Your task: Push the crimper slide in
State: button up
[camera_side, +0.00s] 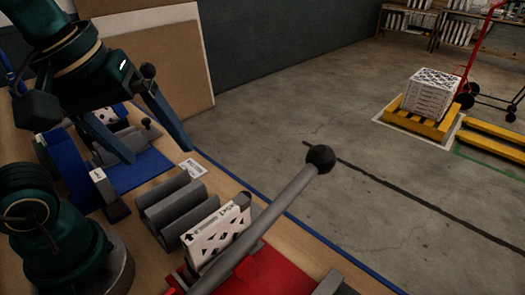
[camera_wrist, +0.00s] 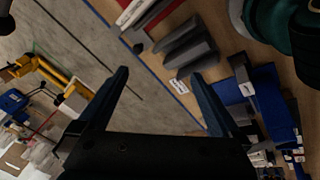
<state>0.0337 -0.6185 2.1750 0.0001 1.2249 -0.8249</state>
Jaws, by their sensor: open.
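My gripper (camera_side: 157,151) is at the upper left in the side view, its two blue fingers spread and nothing between them. In the wrist view the fingers (camera_wrist: 161,76) are also wide apart and empty. Below and behind it is a blue fixture (camera_side: 140,172) with grey blocks and a small black knob (camera_side: 146,123), which looks like the crimper and its slide. The fingers partly hide it, so how far in the slide sits cannot be told. The blue fixture shows at the right of the wrist view (camera_wrist: 268,95), right of the fingers and apart from them.
A grey ribbed rack (camera_side: 170,203) and a white boxed filter (camera_side: 214,236) stand nearer the camera. A long lever with a black ball (camera_side: 320,158) rises from a red base (camera_side: 268,272). A small white label (camera_side: 193,168) lies on the bench. Open floor lies beyond the bench edge.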

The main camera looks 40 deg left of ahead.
jog(key=f+m, duration=0.1)
jog(key=m, duration=0.1)
jog(key=f+m, duration=0.2)
jog(key=m, duration=0.1)
jog(key=f+m+t, duration=0.1)
jog(key=m, duration=0.1)
jog(key=shift+a+f+m, duration=0.3)
jog(key=shift+m, duration=0.1)
jog(key=shift+w+r+m, duration=0.15)
jog(key=shift+m, duration=0.25)
jog(key=shift+c, duration=0.9)
jog(key=shift+m, duration=0.3)
jog(key=c, duration=0.4)
jog(key=m+g, duration=0.5)
jog(key=m, duration=0.4)
send_over(245, 194)
notch_tip(245, 194, down, 7)
jog(key=shift+f, duration=0.1)
jog(key=shift+s+f, duration=0.2)
jog(key=shift+f, duration=2.65)
